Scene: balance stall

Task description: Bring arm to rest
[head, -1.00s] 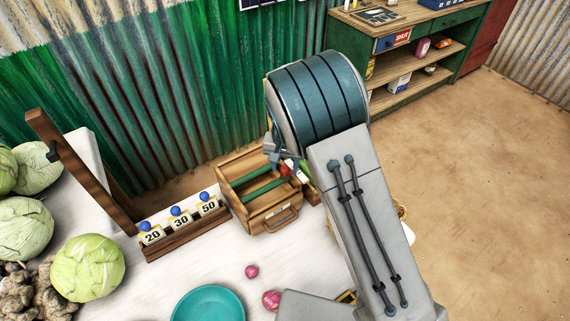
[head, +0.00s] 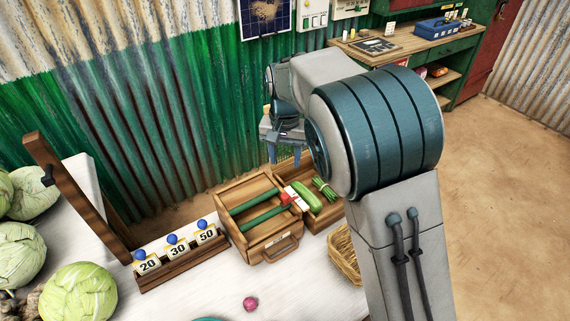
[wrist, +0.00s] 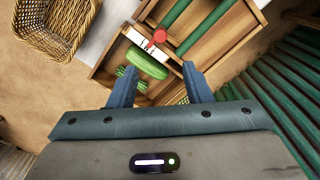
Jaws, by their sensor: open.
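My arm bends at a teal-banded joint at the centre right of the head view. My gripper (head: 284,160) hangs fingers down in front of the green wall, above and behind the wooden crates. In the wrist view its two blue fingers (wrist: 160,80) are spread apart with nothing held between them. Below and beyond them lie a green cucumber (wrist: 147,63) and a red-and-white item (wrist: 150,42). The gripper is apart from both.
A wooden crate with green bars (head: 262,242) stands on the white table (head: 195,295). Behind it, another holds a green bundle (head: 325,188). A wicker basket (head: 345,255) is beside my arm. Number blocks (head: 177,248) and cabbages (head: 80,290) stand left. A shelf (head: 455,60) stands back right.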

